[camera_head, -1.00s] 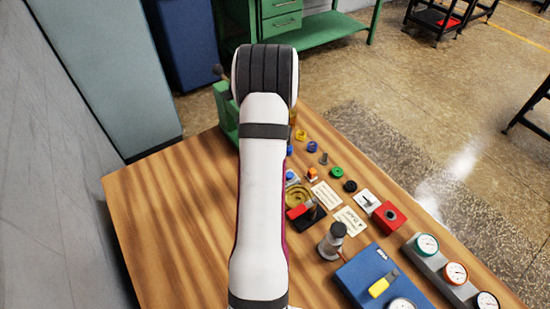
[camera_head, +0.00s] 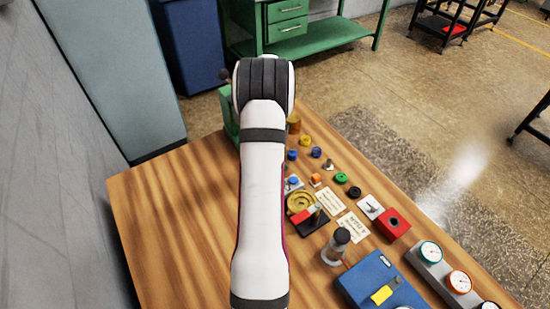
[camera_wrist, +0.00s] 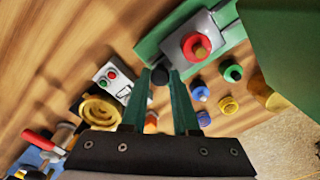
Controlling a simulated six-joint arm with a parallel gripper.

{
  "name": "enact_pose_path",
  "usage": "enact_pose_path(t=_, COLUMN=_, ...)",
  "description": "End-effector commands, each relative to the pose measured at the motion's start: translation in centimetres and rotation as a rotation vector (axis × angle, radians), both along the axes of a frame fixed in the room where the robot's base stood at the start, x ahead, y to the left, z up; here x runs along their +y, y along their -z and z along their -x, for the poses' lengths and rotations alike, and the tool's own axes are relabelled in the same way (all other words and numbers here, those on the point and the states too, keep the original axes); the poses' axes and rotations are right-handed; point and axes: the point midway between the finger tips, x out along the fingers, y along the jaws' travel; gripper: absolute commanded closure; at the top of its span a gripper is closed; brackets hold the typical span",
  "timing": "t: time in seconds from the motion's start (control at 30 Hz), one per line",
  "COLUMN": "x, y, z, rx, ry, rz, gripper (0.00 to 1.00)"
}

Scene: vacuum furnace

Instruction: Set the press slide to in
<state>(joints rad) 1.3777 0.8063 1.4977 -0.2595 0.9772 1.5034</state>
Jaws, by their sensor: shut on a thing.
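The green press (camera_wrist: 150,45) lies at the top of the wrist view, with a grey slide plate carrying a red round knob (camera_wrist: 196,46). A black knob (camera_wrist: 160,76) sits at its near end, between my fingertips. My gripper (camera_wrist: 163,82) is shut on this black knob, its two dark green fingers on either side. In the head view, part of the green press (camera_head: 229,112) shows at the table's far edge. My arm covers the rest of it and hides my gripper there.
Blue, green and yellow round pieces (camera_wrist: 232,70) lie right of my fingers. A small panel with buttons (camera_wrist: 112,78) and a brass dish (camera_wrist: 101,110) are at left. A blue box (camera_head: 372,280) and gauges (camera_head: 431,253) stand front right. The table's left side (camera_head: 165,220) is clear.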

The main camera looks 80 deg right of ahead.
Motion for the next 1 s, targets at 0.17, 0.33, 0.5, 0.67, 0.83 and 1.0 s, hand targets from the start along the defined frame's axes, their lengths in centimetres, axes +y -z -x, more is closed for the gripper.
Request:
enact_pose_path(t=0.17, x=-0.1, y=0.0, z=0.1, rx=0.001, ry=0.000, rz=0.002, gripper=0.61)
enact_pose_path(t=0.33, x=0.0, y=0.0, z=0.1, rx=0.001, ry=0.000, rz=0.001, gripper=0.42)
enact_pose_path(t=0.5, x=0.0, y=0.0, z=0.1, rx=0.000, ry=0.000, rz=0.000, gripper=0.42)
enact_pose_path(t=0.67, x=-0.1, y=-1.2, z=0.0, rx=0.000, ry=0.000, rz=0.003, gripper=0.42)
enact_pose_path(t=0.83, x=-0.1, y=-6.1, z=0.0, rx=-0.001, ry=0.001, rz=0.007, gripper=0.42)
enact_pose_path(t=1.0, x=-0.1, y=-11.4, z=0.0, rx=-0.001, ry=0.001, rz=0.006, gripper=0.42)
